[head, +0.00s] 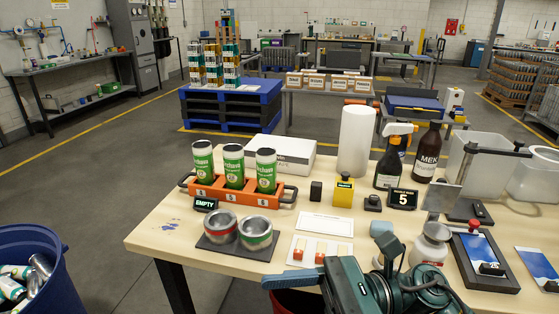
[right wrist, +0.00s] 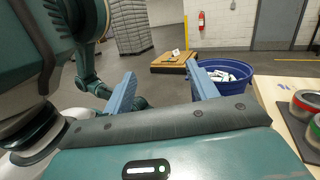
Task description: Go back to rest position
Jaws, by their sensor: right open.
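My right gripper (head: 285,279) is at the front edge of the table (head: 150,240) in the head view, with a blue finger pointing left. In the right wrist view its two blue fingers (right wrist: 161,70) are spread apart with nothing between them. My left gripper is not visible in the head view; a green part of my body shows at the left of the right wrist view. Three green-labelled cans (head: 234,165) stand in an orange rack (head: 207,190). Two open-topped cans (head: 256,234) sit on a dark mat (head: 235,248).
A blue bin (head: 30,240) with several cans stands on the floor left of the table. A spray bottle (head: 388,165), a brown MEK bottle (head: 428,150), a white roll (head: 355,140) and a printing stand (head: 490,260) crowd the right side. Floor between bin and table is clear.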

